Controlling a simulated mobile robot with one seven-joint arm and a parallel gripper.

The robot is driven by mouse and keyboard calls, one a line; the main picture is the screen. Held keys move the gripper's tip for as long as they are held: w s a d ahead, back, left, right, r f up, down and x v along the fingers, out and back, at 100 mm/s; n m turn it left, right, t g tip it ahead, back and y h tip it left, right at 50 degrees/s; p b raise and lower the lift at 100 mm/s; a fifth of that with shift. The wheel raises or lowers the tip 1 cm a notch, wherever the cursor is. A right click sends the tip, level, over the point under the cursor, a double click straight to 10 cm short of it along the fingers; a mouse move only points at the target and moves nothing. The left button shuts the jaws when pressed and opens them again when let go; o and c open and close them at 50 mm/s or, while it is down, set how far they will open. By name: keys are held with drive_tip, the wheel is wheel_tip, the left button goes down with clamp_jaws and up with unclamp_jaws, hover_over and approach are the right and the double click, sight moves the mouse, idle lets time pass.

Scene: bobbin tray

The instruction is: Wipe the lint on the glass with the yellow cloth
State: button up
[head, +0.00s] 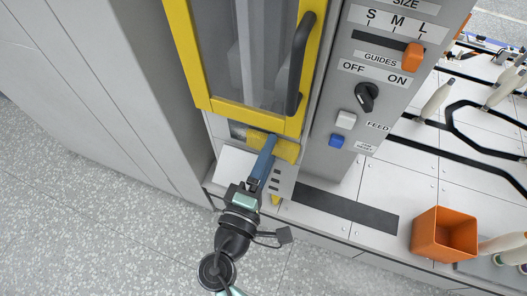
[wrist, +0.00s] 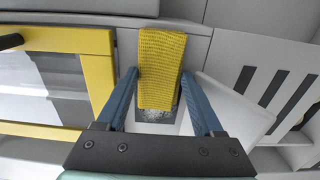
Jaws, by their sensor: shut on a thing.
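The yellow cloth (head: 288,152) is a ribbed pad held between the blue fingers of my gripper (head: 268,146), just under the yellow-framed door. In the wrist view the cloth (wrist: 162,60) spans the gap between the fingertips of my gripper (wrist: 160,74), which is shut on its sides. A small grey glass pane (head: 237,131) shows left of the cloth in the head view. In the wrist view, pale speckled lint (wrist: 155,114) shows at the cloth's near edge. The cloth hides the rest of the pane, and I cannot tell whether it touches the glass.
The yellow-framed door (head: 205,103) with its black handle (head: 300,62) is right above the cloth. A grey control panel (head: 320,147) with knobs and buttons stands close on the right. A white sloped plate (head: 231,164) lies below. An orange bin (head: 428,238) stands farther right.

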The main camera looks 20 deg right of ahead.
sight(230, 129)
drive_tip(key=shift+w+a+b, duration=0.4)
drive_tip(key=shift+w+a, duration=0.55)
drive_tip(key=shift+a, duration=0.35)
drive_tip(key=shift+w+a+b, duration=0.45)
drive_tip(key=shift+w+a, duration=0.5)
drive_tip(key=shift+a, duration=0.4)
drive_tip(key=shift+w+a+b, duration=0.4)
drive_tip(key=shift+w+a, duration=0.55)
drive_tip(key=shift+a, duration=0.35)
drive_tip(key=shift+s+a, duration=0.1)
drive_tip(key=shift+s, duration=0.05)
drive_tip(key=shift+p+v, duration=0.35)
drive_tip(key=shift+v, duration=2.55)
drive_tip(key=shift+v, duration=1.45)
